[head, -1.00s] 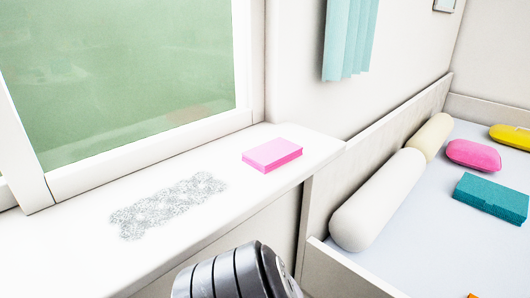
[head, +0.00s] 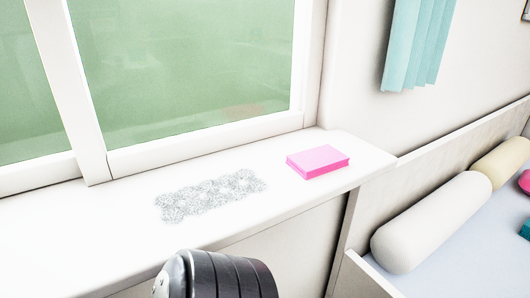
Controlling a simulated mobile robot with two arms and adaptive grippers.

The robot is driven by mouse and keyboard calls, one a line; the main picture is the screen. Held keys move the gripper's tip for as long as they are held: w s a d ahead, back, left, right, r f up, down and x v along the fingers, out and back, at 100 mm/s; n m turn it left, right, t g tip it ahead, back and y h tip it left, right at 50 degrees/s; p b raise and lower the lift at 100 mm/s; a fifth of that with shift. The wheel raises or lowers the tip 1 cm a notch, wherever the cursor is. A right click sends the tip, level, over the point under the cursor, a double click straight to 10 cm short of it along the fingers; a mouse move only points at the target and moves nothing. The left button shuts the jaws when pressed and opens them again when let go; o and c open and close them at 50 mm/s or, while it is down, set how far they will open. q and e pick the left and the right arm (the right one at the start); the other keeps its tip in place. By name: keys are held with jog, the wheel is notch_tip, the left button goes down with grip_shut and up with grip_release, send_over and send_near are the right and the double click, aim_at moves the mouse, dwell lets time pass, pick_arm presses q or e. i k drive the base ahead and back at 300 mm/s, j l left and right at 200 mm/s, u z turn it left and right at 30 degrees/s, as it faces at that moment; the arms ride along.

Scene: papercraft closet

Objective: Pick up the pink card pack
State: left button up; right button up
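The pink card pack (head: 318,161) is a flat pink box lying on the white window sill (head: 120,262), near its right end. Nothing touches it. A dark grey ribbed part of my arm shows at the bottom of the head view, below and left of the pack and in front of the sill. Neither gripper's fingers are visible.
A grey lacy mat (head: 210,196) lies on the sill left of the pack. The window (head: 190,70) stands behind. To the right, a bed holds cream bolsters (head: 432,222), with a pink item (head: 524,182) at the edge. A teal curtain (head: 418,40) hangs above.

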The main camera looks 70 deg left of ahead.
aim_at(312, 163)
jog(key=i+u, duration=0.1)
jog(key=u, duration=0.3)
jog(key=i+u, duration=0.1)
jog(key=u, duration=0.35)
jog(key=i+u, duration=0.1)
jog(key=u, duration=0.3)
jog(key=i+u, duration=0.1)
jog(key=u, duration=0.3)
jog(key=l+u, duration=0.15)
jog(key=u, duration=0.3)
jog(key=i+l+u, duration=0.15)
jog(key=u, duration=0.25)
